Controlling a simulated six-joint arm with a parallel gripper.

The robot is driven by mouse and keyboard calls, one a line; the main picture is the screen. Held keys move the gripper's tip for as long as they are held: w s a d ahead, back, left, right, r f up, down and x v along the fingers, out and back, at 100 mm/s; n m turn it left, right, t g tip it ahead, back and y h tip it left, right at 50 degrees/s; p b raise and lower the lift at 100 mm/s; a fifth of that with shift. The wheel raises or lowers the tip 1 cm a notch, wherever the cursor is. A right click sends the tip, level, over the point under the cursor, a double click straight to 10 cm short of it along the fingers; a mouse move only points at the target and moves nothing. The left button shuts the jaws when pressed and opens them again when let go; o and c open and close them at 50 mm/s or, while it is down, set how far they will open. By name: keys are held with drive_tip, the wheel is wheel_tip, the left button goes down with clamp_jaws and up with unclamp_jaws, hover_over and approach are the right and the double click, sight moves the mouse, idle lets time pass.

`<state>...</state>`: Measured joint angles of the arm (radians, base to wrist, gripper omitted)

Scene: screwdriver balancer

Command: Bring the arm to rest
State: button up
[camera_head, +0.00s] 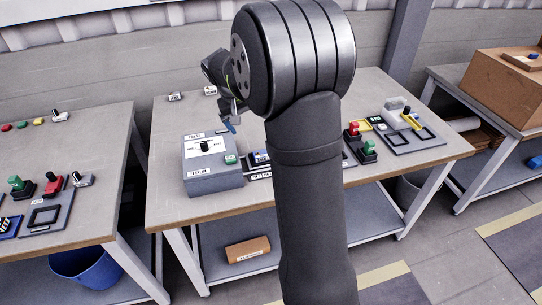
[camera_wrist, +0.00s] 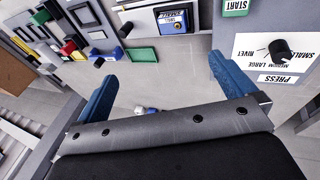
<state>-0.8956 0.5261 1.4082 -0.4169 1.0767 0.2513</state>
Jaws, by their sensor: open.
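My gripper (camera_head: 229,122) hangs above the back of the middle bench, just behind and right of the grey press box (camera_head: 212,180) in the head view. Its two blue fingers are spread wide in the wrist view (camera_wrist: 163,70), with nothing between them. The large dark arm links hide part of the bench in the head view. The press panel with its black knob (camera_wrist: 281,50) shows at the upper right of the wrist view, beyond the right finger.
The middle bench (camera_head: 180,118) carries red and green button blocks (camera_head: 360,142) and a grey tray with a yellow-handled tool (camera_head: 411,121) at the right. Other benches stand left and right. A brown box (camera_head: 248,249) lies on the lower shelf. A blue bucket (camera_head: 85,268) stands below left.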

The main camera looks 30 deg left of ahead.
drive_tip(key=shift+v, duration=1.4)
